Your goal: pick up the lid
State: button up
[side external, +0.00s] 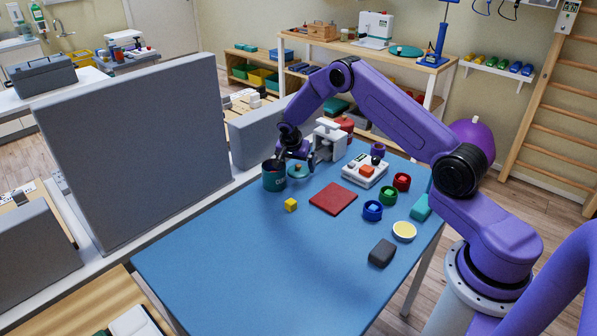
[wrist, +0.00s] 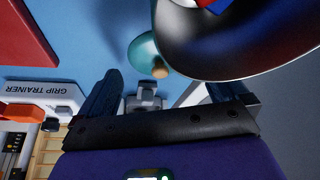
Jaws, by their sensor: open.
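The teal lid (side external: 298,171) with a small wooden knob lies on the blue table, just right of a dark teal canister (side external: 273,176). In the wrist view the lid (wrist: 143,50) shows beyond my fingers, its right part hidden by the canister's rim. The canister (wrist: 235,62) fills the upper right there, with something red and blue inside. My gripper (side external: 291,155) is above the canister and lid, pointing down. In the wrist view my gripper (wrist: 168,88) is open, with nothing between its fingers. The lid is apart from them.
The white grip trainer (side external: 365,173) and several coloured rings are to the right. A white device (side external: 329,141) stands close behind the lid. The table's front left (side external: 220,265) is clear.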

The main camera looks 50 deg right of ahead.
jog(key=shift+x, duration=0.9)
jog(key=shift+s, duration=0.1)
jog(key=c, duration=1.3)
jog(key=shift+c, duration=0.2)
